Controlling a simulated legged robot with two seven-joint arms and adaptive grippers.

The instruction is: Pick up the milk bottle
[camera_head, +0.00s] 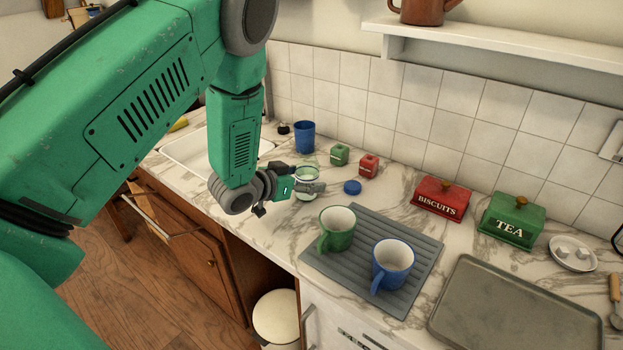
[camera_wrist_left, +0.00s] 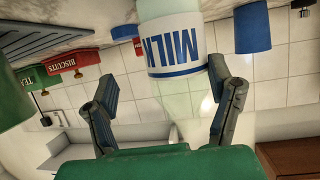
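The milk bottle (camera_wrist_left: 174,52) is pale and translucent, with a white label reading MILK in blue. It fills the upper middle of the left wrist view, where the scene appears upside down. My left gripper (camera_wrist_left: 165,100) is open, with one dark finger on each side of the bottle in the picture. The right-hand finger overlaps the bottle's edge; a gap shows at the left one. I cannot tell if either touches. In the head view, the bottle (camera_head: 307,174) stands on the counter, partly hidden by my left gripper (camera_head: 305,187). My right gripper is out of view.
A green mug (camera_head: 338,231) and blue mug (camera_head: 393,263) stand on a grey mat (camera_head: 340,275) nearer me. A blue cup (camera_head: 304,137), green box (camera_head: 340,154), red box (camera_head: 369,165) and blue lid (camera_head: 352,187) are close to the bottle. A sink (camera_head: 190,153) lies left.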

